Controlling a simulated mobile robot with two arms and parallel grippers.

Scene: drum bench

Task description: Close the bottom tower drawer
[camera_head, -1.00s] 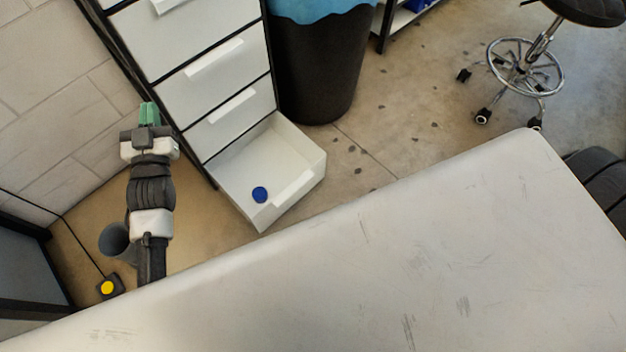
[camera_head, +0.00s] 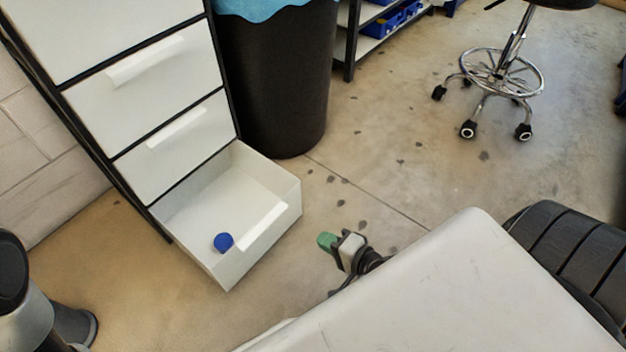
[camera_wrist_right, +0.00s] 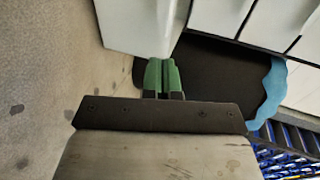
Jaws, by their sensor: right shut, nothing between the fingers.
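The white drawer tower (camera_head: 150,75) stands at the left in the head view. Its bottom drawer (camera_head: 265,228) is pulled out, with a small blue round object (camera_head: 223,242) lying inside. The drawers above it look shut. My right gripper (camera_head: 328,241) has green fingertips, shut and empty, to the right of the open drawer's front and apart from it. In the right wrist view the closed fingers (camera_wrist_right: 162,78) point toward a white panel (camera_wrist_right: 140,25), which appears to be the drawer. My left gripper is out of view.
A black bin (camera_head: 275,90) with a blue liner stands right of the tower. A wheeled stool (camera_head: 502,75) and a shelf with blue boxes (camera_head: 390,20) are farther back. Bare floor (camera_head: 400,170) lies right of the drawer.

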